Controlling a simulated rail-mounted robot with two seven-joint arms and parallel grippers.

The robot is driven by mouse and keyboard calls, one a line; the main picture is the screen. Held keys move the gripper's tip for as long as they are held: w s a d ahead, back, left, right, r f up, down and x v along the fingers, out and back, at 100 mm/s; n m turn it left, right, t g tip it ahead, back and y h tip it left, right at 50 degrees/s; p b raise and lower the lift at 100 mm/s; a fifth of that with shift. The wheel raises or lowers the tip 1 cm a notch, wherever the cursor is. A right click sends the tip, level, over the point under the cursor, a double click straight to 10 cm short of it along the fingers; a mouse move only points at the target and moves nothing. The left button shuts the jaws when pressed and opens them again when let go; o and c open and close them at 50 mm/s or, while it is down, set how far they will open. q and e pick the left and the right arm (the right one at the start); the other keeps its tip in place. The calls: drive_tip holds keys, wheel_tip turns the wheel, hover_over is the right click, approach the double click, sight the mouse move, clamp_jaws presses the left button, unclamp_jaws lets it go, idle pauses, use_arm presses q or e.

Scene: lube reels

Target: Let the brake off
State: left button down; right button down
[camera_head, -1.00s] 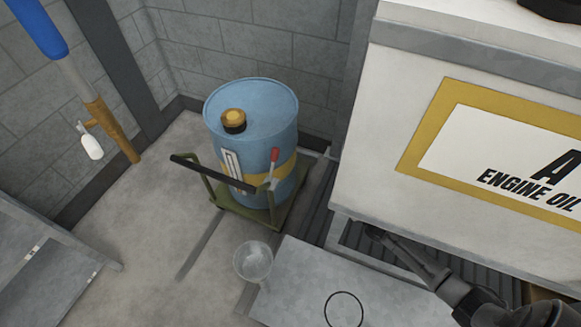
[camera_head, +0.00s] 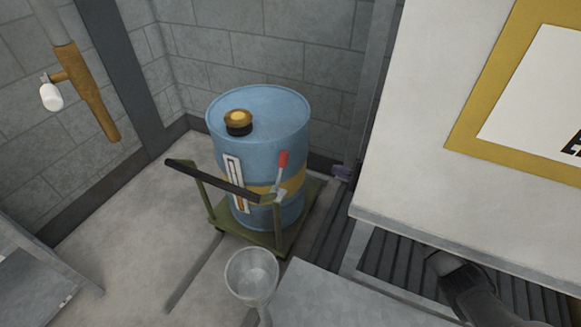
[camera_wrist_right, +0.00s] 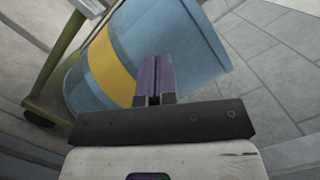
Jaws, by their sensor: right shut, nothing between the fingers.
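A red-tipped lever (camera_head: 282,162) stands up at the right end of the black push bar (camera_head: 213,180) of a green trolley (camera_head: 276,240). It appears to be the brake lever. A blue drum (camera_head: 272,117) with a yellow band sits on the trolley. My right gripper (camera_head: 343,172) just shows past the left edge of the white tank, right of the drum and apart from the lever. In the right wrist view the purple fingers (camera_wrist_right: 153,80) are together and empty, in front of the drum (camera_wrist_right: 165,40). My left gripper is out of view.
The white tank (camera_head: 425,140) fills the right and hides much of my right arm. A clear funnel-like cup (camera_head: 251,272) stands in front of the trolley. A brown pipe with a white knob (camera_head: 50,97) hangs at left. Block walls close off the back; floor left of the trolley is clear.

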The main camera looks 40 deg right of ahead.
sight(281, 171)
idle(0.4)
drive_tip(key=a+p+x, duration=0.1)
drive_tip(key=x, duration=0.5)
drive_tip(key=s+a+r+p+x, duration=0.1)
drive_tip(key=p+x, duration=0.1)
drive_tip(key=x, duration=0.4)
drive_tip(key=shift+a+r, duration=0.2)
drive_tip(key=shift+a, duration=0.05)
drive_tip(key=shift+s, duration=0.1)
